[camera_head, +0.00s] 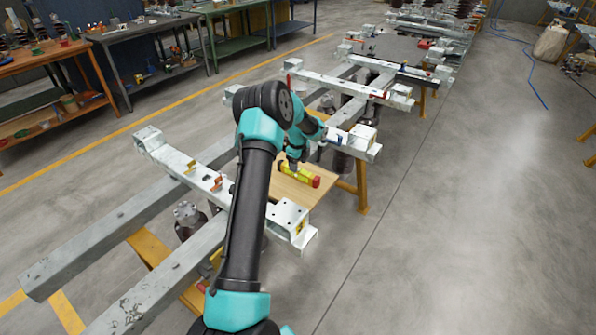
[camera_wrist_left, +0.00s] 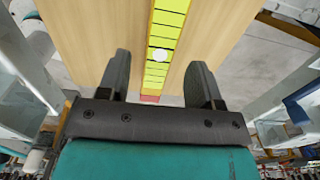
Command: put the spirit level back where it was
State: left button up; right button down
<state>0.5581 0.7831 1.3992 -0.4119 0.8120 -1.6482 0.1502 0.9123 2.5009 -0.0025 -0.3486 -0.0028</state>
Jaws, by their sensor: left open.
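The spirit level (camera_head: 301,175), yellow with a red end, lies on a wooden board (camera_head: 318,196) in the middle of the head view. In the left wrist view the level (camera_wrist_left: 169,20) is a yellow strip with dark cross lines and a pale round spot, running lengthwise between my fingers. My left gripper (camera_head: 292,164) is just above the level in the head view. In the wrist view the left gripper (camera_wrist_left: 160,64) is open, with one finger on each side of the level and gaps between. My right gripper is not in view.
White isolator frames stand before and behind the board: a near beam (camera_head: 200,178) and a far beam (camera_head: 335,84). Grey rails (camera_head: 95,238) run below on orange trestles (camera_head: 362,187). Workbenches (camera_head: 145,50) line the left. The floor at right (camera_head: 470,220) is clear.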

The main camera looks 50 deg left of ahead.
pick_arm(q)
notch_tip(320, 180, up, 7)
jog(key=shift+f, duration=0.15)
dwell(0.7)
